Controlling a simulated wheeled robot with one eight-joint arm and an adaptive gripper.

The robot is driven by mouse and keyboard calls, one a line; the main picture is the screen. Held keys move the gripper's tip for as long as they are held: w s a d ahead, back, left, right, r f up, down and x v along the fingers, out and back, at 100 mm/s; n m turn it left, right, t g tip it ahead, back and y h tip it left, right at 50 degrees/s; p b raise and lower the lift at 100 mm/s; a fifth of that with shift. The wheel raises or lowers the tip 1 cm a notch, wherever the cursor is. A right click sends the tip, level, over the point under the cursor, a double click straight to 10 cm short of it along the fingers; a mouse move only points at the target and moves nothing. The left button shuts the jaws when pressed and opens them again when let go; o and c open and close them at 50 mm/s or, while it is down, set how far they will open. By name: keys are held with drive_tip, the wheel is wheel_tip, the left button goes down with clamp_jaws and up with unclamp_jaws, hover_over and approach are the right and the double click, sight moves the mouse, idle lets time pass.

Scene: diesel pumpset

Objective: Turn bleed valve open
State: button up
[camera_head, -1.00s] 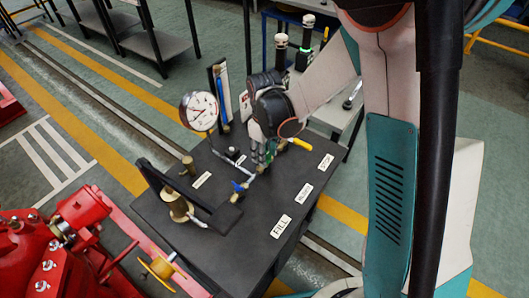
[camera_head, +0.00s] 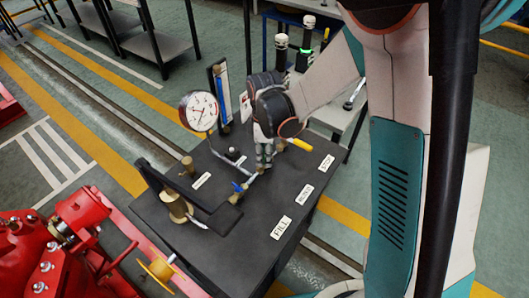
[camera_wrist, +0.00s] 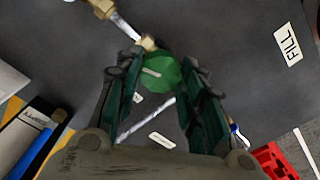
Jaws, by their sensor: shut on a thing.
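A green round knob (camera_wrist: 161,73), apparently the bleed valve's, sits at the end of a brass fitting (camera_wrist: 147,44) in the wrist view. A pale mark shows on its face. My gripper (camera_wrist: 160,88) is shut on this knob, one finger on each side. In the head view my gripper (camera_head: 264,163) points down over the black bench top, and the knob is hidden behind the fingers. A blue-handled valve (camera_head: 239,187) stands left of and below my gripper, and a yellow lever (camera_head: 300,144) is just to its right.
The black bench (camera_head: 245,232) carries a pressure gauge (camera_head: 199,110), a brass pot (camera_head: 176,206) and a black bar (camera_head: 170,184). A FILL label (camera_head: 282,227) lies near the front edge. Red machinery (camera_head: 45,250) stands at lower left.

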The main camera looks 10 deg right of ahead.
idle(0.3)
drive_tip(key=o, duration=1.1)
drive_tip(key=shift+r, duration=0.1)
wheel_tip(320, 180, up, 12)
drive_tip(key=shift+f, duration=0.1)
